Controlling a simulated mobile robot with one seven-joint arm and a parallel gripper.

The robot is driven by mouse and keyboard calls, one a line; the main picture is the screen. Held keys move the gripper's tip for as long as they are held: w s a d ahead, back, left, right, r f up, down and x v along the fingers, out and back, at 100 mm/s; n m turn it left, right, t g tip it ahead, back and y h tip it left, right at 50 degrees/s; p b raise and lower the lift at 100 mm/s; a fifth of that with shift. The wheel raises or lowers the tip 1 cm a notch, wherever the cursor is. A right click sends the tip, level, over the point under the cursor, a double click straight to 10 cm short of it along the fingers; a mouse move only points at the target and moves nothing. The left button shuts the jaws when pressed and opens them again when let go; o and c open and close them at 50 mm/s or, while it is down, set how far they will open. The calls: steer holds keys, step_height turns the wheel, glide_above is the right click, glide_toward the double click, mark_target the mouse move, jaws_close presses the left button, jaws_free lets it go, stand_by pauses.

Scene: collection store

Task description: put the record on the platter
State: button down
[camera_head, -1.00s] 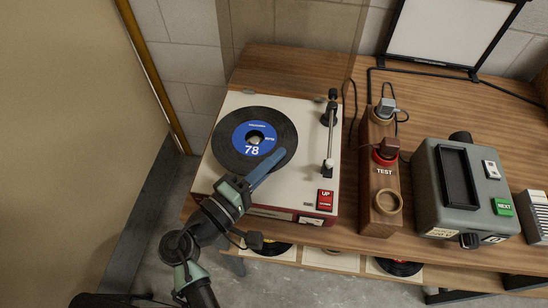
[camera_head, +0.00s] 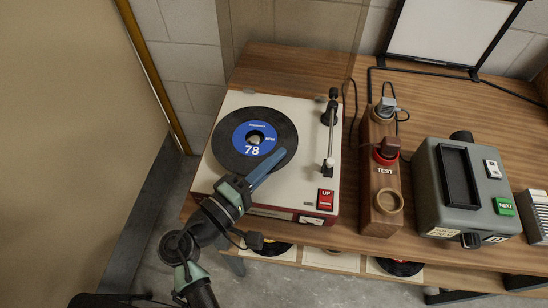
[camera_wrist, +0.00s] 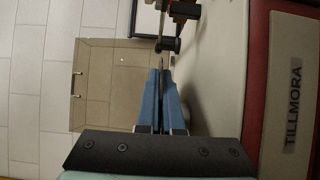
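The record (camera_head: 229,158), black with a blue "78" label, lies flat over the left part of the cream turntable (camera_head: 318,108). It hides the platter; I cannot tell whether they touch. My gripper (camera_head: 277,156) reaches in from the front left, one blue finger lying over the record's front right edge. The other finger is hidden in the head view. In the wrist view, the blue fingers (camera_wrist: 162,85) are nearly together above the cream deck, with a thin gap; they look shut on the record's edge, seen only as a thin line.
The tonearm (camera_head: 331,130) stands right of the record, the red UP button (camera_head: 325,199) in front of it. A clear upright panel (camera_head: 290,40) is behind. A wooden TEST block (camera_head: 379,212) and grey box (camera_head: 425,175) stand to the right. Records lie on a lower shelf (camera_head: 340,262).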

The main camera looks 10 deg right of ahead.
steer(key=shift+f, duration=0.3)
steer(key=c, duration=1)
jaws_free()
steer(key=shift+s+a, duration=0.1)
